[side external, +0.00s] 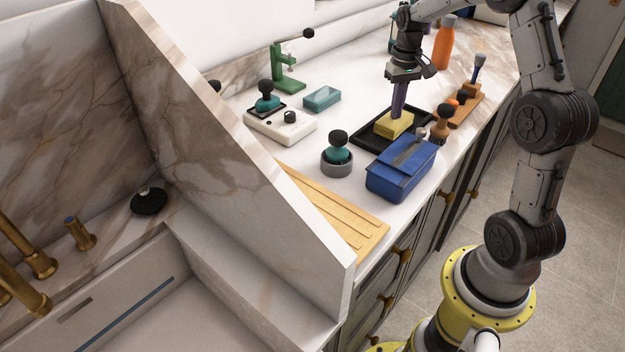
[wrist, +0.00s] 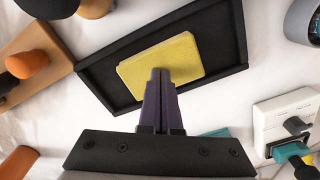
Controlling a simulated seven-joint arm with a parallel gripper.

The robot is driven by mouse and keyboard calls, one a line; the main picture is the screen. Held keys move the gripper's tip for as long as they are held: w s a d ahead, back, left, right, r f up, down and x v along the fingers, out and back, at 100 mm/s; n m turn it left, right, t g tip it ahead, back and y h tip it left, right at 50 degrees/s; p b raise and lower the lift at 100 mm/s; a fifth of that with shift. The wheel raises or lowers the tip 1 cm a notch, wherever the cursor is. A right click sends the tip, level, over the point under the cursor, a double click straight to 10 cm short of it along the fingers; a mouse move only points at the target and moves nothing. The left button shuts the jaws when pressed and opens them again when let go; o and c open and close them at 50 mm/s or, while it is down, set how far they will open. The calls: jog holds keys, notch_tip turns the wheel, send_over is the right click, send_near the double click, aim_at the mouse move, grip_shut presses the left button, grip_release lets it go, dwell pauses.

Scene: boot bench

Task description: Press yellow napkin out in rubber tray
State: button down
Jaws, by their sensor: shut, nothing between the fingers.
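The yellow napkin (side external: 386,128) is a folded, thick-looking rectangular pad lying in the black rubber tray (side external: 366,139). In the wrist view the napkin (wrist: 182,54) sits turned slightly against the tray (wrist: 231,38), with bare black floor around it. My gripper (side external: 397,112) points down over the napkin, its purple fingers shut together and empty. In the wrist view the fingertips (wrist: 160,73) overlap the napkin's near edge and middle. They look touching or very close; I cannot tell which. The fingers hide part of the napkin.
A blue box (side external: 400,172) stands against the tray's front side, close to my gripper. A grey round pot with a dark-knobbed brush (side external: 337,160) is at left. A white box (side external: 280,125) and teal block (side external: 322,98) are further left. A wooden rack (side external: 466,104) stands at right.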

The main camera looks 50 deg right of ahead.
jog(key=shift+s+f, duration=0.1)
jog(key=shift+f, duration=0.05)
dwell(0.6)
notch_tip(320, 180, up, 8)
dwell(0.9)
jog(key=s+a+r+n+t, duration=0.25)
jog(key=a+r, duration=0.35)
jog(key=a, duration=0.3)
jog(key=s+a+r+n+t, duration=0.15)
jog(key=s+a+r, duration=0.3)
jog(key=a, duration=0.45)
jog(key=s+a+f+n, duration=0.1)
jog(key=s+a+f, duration=0.2)
jog(key=s, duration=0.3)
jog(key=s+a+f+n+t, duration=0.1)
jog(key=s+a+f, duration=0.3)
jog(key=s, duration=0.3)
jog(key=shift+f+t, duration=0.3)
jog(key=shift+f, duration=0.05)
